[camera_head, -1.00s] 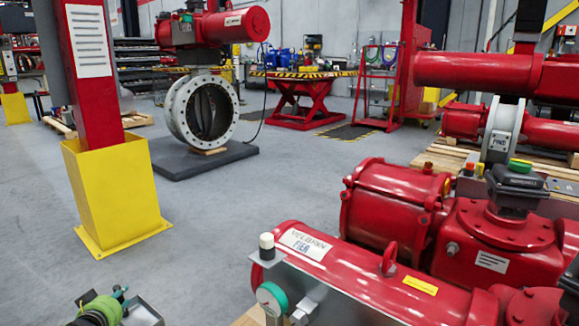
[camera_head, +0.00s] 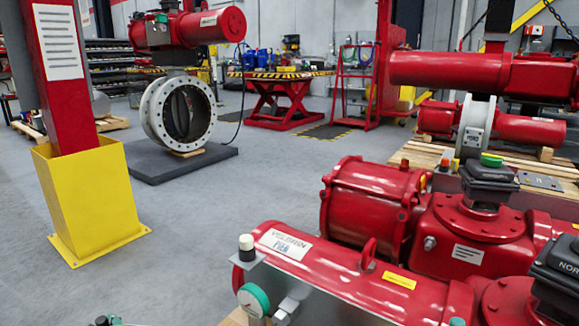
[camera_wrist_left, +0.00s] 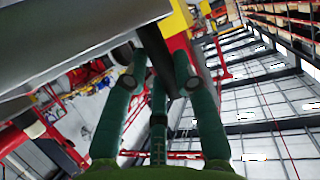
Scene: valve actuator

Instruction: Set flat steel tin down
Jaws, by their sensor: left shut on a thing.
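The flat steel tin (camera_wrist_left: 70,40) appears to be the large, plain grey shape at the upper left of the left wrist view, cut by the frame edge. My left gripper (camera_wrist_left: 162,62) has green fingers reaching up to it and is shut on it. The exact contact is hard to see. In the head view only a small bit of my left gripper (camera_head: 108,321) shows at the bottom edge, and the tin is out of frame there. My right gripper is not in view.
A large red actuator (camera_head: 350,270) fills the lower right, close by. A red post in a yellow guard (camera_head: 90,200) stands at left. A flanged valve (camera_head: 180,112) rests on a dark pad behind. Grey floor between them is open. A red lift table (camera_head: 275,100) stands farther back.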

